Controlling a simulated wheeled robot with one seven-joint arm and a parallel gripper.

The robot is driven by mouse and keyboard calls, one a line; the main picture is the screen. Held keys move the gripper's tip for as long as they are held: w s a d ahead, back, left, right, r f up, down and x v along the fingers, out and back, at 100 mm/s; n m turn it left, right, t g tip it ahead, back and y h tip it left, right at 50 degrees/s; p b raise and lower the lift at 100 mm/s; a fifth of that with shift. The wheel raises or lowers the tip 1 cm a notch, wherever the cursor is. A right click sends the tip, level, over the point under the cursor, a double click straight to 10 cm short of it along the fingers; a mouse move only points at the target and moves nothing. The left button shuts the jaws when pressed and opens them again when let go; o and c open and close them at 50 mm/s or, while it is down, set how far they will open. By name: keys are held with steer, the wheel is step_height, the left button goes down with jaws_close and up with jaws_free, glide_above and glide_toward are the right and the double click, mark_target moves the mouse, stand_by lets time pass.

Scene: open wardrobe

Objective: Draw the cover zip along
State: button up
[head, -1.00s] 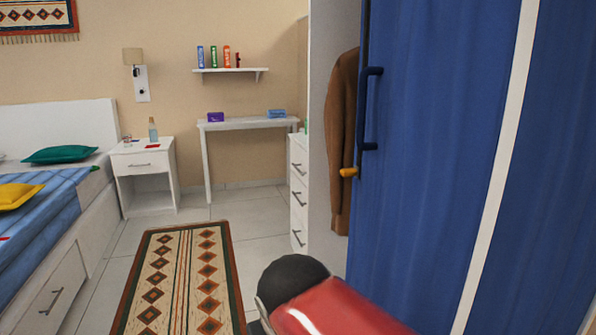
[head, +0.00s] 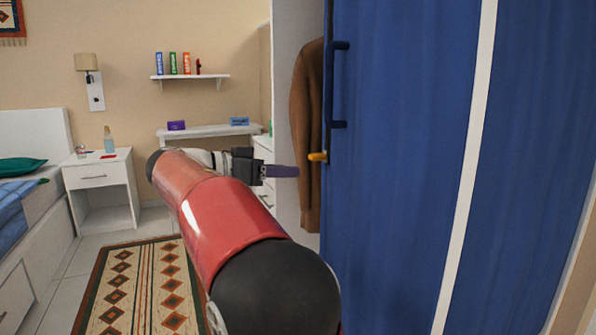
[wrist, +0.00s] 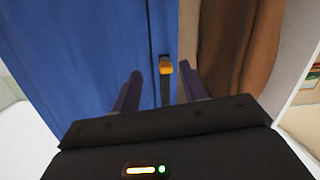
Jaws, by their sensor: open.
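The blue cover (head: 390,190) hangs over the wardrobe front, with its left edge beside the wardrobe's open part. An orange zip pull (head: 317,157) sticks out to the left from that edge. In the wrist view the zip pull (wrist: 166,69) lies ahead between my two fingers, on a dark strip along the cover's edge. My gripper (head: 296,171) is a little left of and below the pull in the head view. It is open and empty in the wrist view (wrist: 161,78), its fingers apart on either side of the pull. No contact shows.
A brown coat (head: 306,130) hangs just behind the cover's edge. A dark blue handle (head: 338,85) is on the cover above the pull. White drawers (head: 264,150) stand behind my arm. A patterned rug (head: 135,285) covers the floor at left, beside the bed.

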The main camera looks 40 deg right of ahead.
mark_target(310, 158)
steer(key=d+m, duration=0.1)
steer(key=d, duration=0.1)
steer(key=d+r+m+g+h, duration=0.1)
steer(key=d, duration=0.4)
steer(key=shift+s+d+r+m, duration=0.1)
steer(key=shift+d+r+m, duration=0.2)
steer(key=shift+m, duration=0.1)
jaws_close()
